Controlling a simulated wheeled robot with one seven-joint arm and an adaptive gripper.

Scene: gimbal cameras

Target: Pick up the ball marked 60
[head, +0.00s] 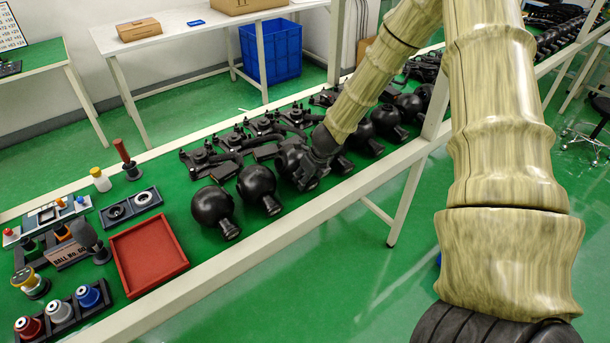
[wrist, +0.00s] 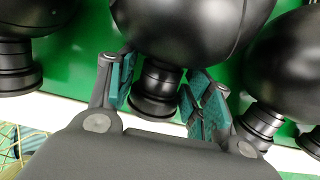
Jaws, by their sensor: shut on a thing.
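Several black gimbal camera balls with short necks stand in a row on the green bench. The ball's round body (wrist: 190,25) is above the fingers. No number shows on any ball. A small sign (head: 72,256) at the left reads "BALL No." with digits too small to be sure of.
Neighbouring balls (head: 257,187) (wrist: 297,65) stand close on both sides. Black brackets (head: 210,160) lie behind the row. An empty red tray (head: 148,255) is left on the bench, near colored parts in holders (head: 58,312). A white rail (head: 300,222) runs along the front edge.

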